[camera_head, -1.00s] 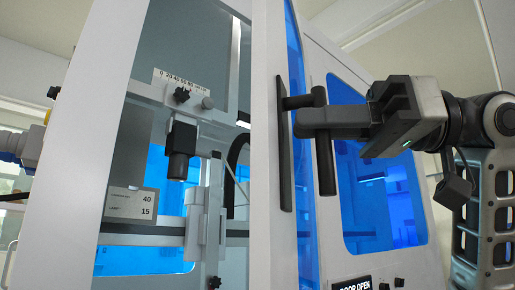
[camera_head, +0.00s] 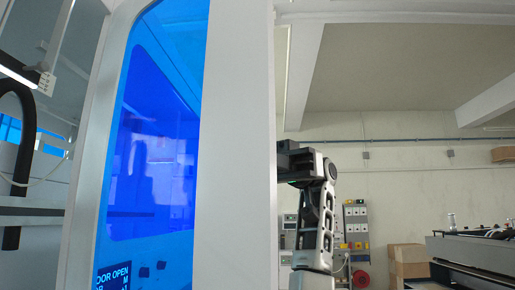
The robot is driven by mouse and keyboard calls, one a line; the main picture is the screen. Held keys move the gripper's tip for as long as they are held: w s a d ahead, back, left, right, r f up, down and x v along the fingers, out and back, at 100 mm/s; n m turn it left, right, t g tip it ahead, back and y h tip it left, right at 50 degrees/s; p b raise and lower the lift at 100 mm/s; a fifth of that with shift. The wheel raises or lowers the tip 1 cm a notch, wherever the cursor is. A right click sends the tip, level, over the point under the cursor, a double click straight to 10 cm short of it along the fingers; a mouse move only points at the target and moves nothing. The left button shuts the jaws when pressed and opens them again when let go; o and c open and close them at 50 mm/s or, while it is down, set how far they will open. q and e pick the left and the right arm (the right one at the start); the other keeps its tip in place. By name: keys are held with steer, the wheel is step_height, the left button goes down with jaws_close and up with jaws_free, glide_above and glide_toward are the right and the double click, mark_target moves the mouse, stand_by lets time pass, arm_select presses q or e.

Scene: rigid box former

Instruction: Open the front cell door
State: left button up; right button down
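The front cell door (camera_head: 235,150) stands open, with its pale frame upright in the middle of the head view. Its blue window (camera_head: 150,130) fills the left part, and a "DOOR OPEN" display (camera_head: 115,275) shows through the tinted pane. The door handle is hidden. My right gripper (camera_head: 285,160) is just right of the door's edge, partly behind it. Its fingertips are hidden, so I cannot tell whether it is on the handle. My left gripper is not in view.
Inside the cell at left are a black hose (camera_head: 18,150) and a metal rail. In the room at right stand cardboard boxes (camera_head: 408,262), a wall panel with sockets (camera_head: 355,225) and a dark machine (camera_head: 470,255). Open room shows right of the door.

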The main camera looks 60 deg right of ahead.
steer(key=shift+d, duration=0.3)
steer(key=shift+r, duration=0.1)
steer(key=c, duration=1.5)
jaws_free()
steer(key=shift+a, duration=0.1)
steer(key=shift+o, duration=0.2)
